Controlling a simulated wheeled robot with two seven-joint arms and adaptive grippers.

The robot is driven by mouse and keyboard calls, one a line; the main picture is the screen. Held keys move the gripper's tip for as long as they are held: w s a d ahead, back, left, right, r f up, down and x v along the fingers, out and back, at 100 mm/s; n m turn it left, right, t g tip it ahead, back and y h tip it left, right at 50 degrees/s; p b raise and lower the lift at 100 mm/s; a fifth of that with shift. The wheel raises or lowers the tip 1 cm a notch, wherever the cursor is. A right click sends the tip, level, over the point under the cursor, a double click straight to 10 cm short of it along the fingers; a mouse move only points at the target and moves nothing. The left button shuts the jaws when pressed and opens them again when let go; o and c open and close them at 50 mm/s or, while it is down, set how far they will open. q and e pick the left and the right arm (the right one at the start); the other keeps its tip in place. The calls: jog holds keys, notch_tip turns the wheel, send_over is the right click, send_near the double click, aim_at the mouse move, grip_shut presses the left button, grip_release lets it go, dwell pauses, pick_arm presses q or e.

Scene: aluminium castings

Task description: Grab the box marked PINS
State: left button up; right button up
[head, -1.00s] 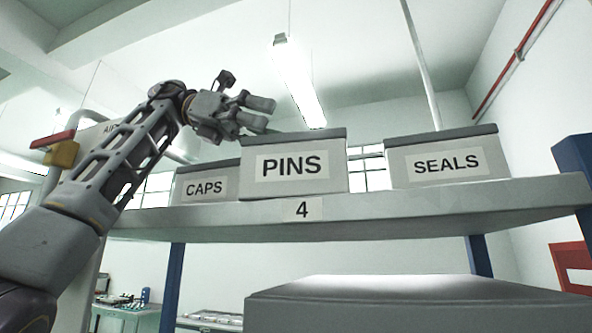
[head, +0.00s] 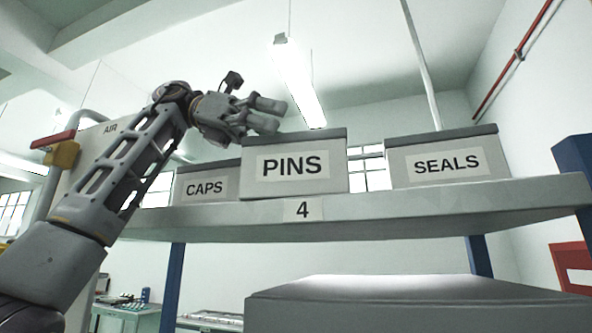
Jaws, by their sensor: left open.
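The grey box marked PINS (head: 293,185) stands on a shelf in the middle of the head view, with a darker lid and a white label. My left gripper (head: 268,114) is open and empty. It is above the left part of the PINS box's lid in the picture; I cannot tell how far behind or in front of the box it is. My right gripper is not in view.
The shelf (head: 400,211), tagged 4, also holds the CAPS box (head: 205,172) at the left, partly behind the PINS box, and the SEALS box (head: 450,162) at the right. A gap separates PINS and SEALS. A grey block (head: 420,310) is below.

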aim_at(298, 138)
pick_arm(q)
jog(key=shift+s+d+f, duration=0.2)
jog(key=shift+d+f, duration=0.1)
jog(key=shift+d, duration=0.15)
jog(key=shift+x, duration=1.15)
jog(key=c, duration=1.8)
jog(key=shift+o, duration=0.2)
jog(key=shift+r, duration=0.1)
jog(key=shift+r, duration=1.5)
jog(key=shift+r, duration=0.25)
